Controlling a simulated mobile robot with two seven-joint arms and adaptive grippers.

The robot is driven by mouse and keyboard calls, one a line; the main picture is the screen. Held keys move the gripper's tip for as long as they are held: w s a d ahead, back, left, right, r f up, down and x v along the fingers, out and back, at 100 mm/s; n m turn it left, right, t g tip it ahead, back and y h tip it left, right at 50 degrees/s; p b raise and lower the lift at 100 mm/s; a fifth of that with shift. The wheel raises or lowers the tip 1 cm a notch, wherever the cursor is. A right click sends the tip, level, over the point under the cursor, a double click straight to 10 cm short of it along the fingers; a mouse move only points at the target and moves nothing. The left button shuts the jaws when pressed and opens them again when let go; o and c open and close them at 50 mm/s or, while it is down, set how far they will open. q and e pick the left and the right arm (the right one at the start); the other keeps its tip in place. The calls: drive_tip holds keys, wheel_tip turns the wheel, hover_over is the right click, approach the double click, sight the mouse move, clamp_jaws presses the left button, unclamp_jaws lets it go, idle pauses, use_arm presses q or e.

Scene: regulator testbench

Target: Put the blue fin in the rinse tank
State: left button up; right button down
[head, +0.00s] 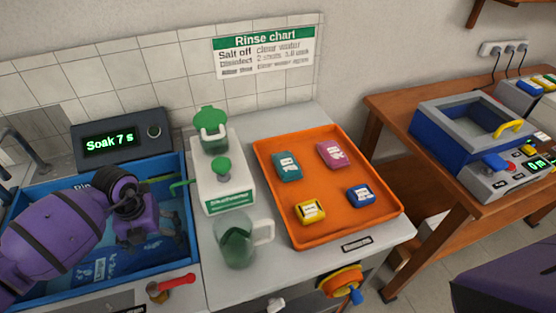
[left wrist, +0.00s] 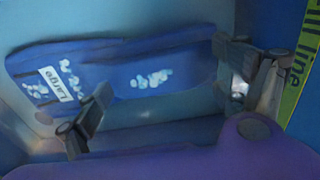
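The rinse tank (head: 182,185) is a blue open basin at the left of the bench. The blue fin (head: 98,268) lies low inside it, partly hidden behind my left arm in the head view. My left gripper (head: 150,235) reaches down into the tank. In the left wrist view its two fingers (left wrist: 168,95) stand wide apart in front of the fin, with nothing seen clamped between them. My right gripper is out of view.
A display (head: 122,139) behind the tank reads "Soak 7 s". Right of the tank stand a white dispenser (head: 222,190), a clear jug (head: 237,245) and an orange tray (head: 330,228) with several small coloured packs. A red-handled valve (head: 172,286) sits at the tank's front.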

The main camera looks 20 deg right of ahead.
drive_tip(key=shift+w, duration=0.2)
use_arm(q)
drive_tip(key=shift+r, duration=0.55)
wheel_tip(320, 180, up, 11)
drive_tip(key=shift+r+p, duration=0.15)
drive_tip(key=shift+p, duration=0.15)
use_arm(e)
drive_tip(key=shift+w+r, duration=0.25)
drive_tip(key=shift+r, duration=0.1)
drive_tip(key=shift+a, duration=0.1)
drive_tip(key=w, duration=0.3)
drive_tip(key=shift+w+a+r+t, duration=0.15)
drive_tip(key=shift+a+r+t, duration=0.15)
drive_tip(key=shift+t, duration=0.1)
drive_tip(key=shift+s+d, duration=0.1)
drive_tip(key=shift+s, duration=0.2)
